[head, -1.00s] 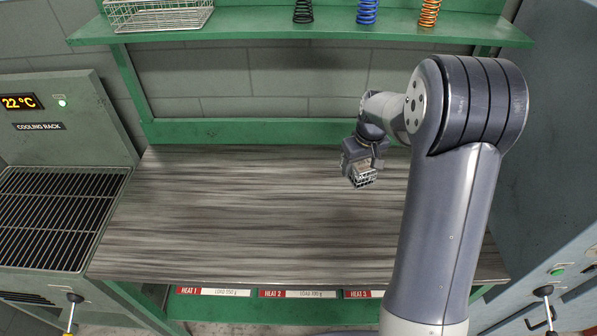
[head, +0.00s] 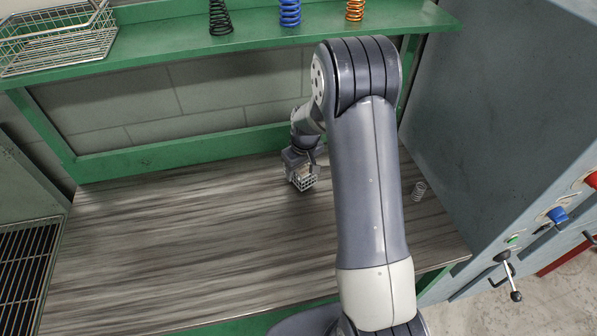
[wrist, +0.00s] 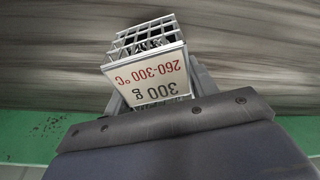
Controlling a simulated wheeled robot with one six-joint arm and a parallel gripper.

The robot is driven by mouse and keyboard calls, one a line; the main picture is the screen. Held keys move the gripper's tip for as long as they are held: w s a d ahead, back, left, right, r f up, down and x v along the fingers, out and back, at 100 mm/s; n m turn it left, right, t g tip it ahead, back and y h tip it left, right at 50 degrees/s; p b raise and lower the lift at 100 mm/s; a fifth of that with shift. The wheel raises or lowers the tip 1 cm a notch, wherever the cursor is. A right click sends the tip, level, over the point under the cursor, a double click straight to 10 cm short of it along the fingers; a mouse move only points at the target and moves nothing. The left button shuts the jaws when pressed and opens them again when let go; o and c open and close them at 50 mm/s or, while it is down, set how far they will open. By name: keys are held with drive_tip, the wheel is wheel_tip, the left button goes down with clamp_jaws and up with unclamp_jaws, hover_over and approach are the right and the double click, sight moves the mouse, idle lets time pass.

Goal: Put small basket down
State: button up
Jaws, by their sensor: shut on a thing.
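The small basket (head: 304,182) is a little wire cage at the end of my arm, low over the rear part of the wood-grain workbench (head: 180,240). In the wrist view the small basket (wrist: 148,72) carries a white plate reading "300 g" and "260-300 °C", seen upside down. My gripper (head: 300,165) is shut on it; the finger contact is mostly hidden. In the wrist view my gripper (wrist: 155,98) sits right behind the plate. I cannot tell whether the basket touches the bench.
A green shelf (head: 160,55) above holds a larger wire basket (head: 60,38) and black, blue and orange springs. A small metal spring (head: 419,191) stands on the bench to the right of my arm. A grey cabinet with levers (head: 480,130) borders the right. The bench's left half is clear.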

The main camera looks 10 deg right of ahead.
sight(304, 167)
drive_tip(key=shift+f, duration=0.95)
drive_tip(key=shift+f, duration=0.2)
drive_tip(key=o, duration=1.2)
drive_tip(key=shift+r, duration=0.1)
drive_tip(key=shift+r, duration=0.1)
drive_tip(key=r, duration=0.4)
drive_tip(key=s+r+b, duration=0.1)
drive_tip(key=r, duration=0.7)
drive_tip(key=shift+s+d, duration=0.35)
drive_tip(key=shift+c, duration=0.3)
